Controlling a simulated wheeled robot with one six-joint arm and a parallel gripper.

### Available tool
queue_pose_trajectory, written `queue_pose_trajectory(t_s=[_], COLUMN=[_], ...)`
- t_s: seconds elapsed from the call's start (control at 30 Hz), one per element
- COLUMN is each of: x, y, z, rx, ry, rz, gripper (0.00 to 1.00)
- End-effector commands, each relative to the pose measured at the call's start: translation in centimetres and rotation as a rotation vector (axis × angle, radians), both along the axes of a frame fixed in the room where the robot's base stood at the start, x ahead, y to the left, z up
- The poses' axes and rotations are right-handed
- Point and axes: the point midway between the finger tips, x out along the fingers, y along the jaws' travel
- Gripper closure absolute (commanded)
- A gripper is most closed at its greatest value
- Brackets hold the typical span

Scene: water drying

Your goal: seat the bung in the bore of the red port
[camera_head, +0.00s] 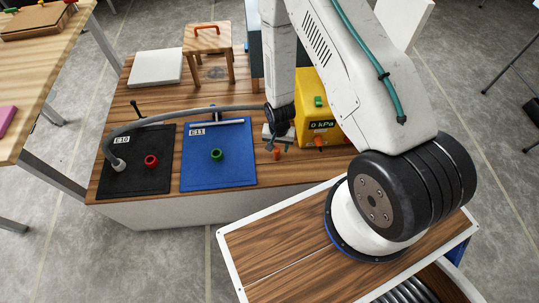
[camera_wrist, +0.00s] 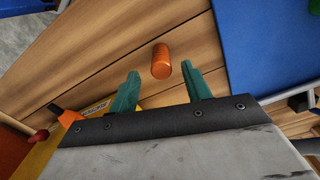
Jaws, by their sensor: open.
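The red port (camera_head: 151,161) is a short ring on the black mat (camera_head: 150,183), at the left of the bench in the head view. The bung is likely the small orange cylinder (camera_head: 276,153), on bare wood right of the blue mat. In the wrist view this orange cylinder (camera_wrist: 161,61) shows just beyond and between the green fingertips. My gripper (camera_wrist: 160,70) is open and empty, with a finger to each side of the cylinder's line. In the head view my gripper (camera_head: 277,142) is small and partly hidden by the wrist.
A green port (camera_head: 216,155) stands on the blue mat (camera_head: 217,177), between the cylinder and the black mat. A grey hose (camera_head: 190,111) arches over both mats to a nozzle (camera_head: 118,164) left of the red port. A yellow box (camera_head: 322,110) reading 0 kPa stands right of my gripper.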

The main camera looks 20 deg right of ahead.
Motion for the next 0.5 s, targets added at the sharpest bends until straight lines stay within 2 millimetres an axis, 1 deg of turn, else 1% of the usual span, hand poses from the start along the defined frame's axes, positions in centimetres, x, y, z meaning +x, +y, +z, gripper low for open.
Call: queue_pose_trajectory(t_s=[0.3, 0.4, 0.5], x=[0.1, 0.2, 0.2], y=[0.4, 0.4, 0.4], z=[-4.3, -5.1, -5.3], rx=[0.0, 0.0, 0.001], ry=[0.004, 0.001, 0.001], rz=[0.003, 0.003, 0.003], gripper=[0.52, 0.52, 0.52])
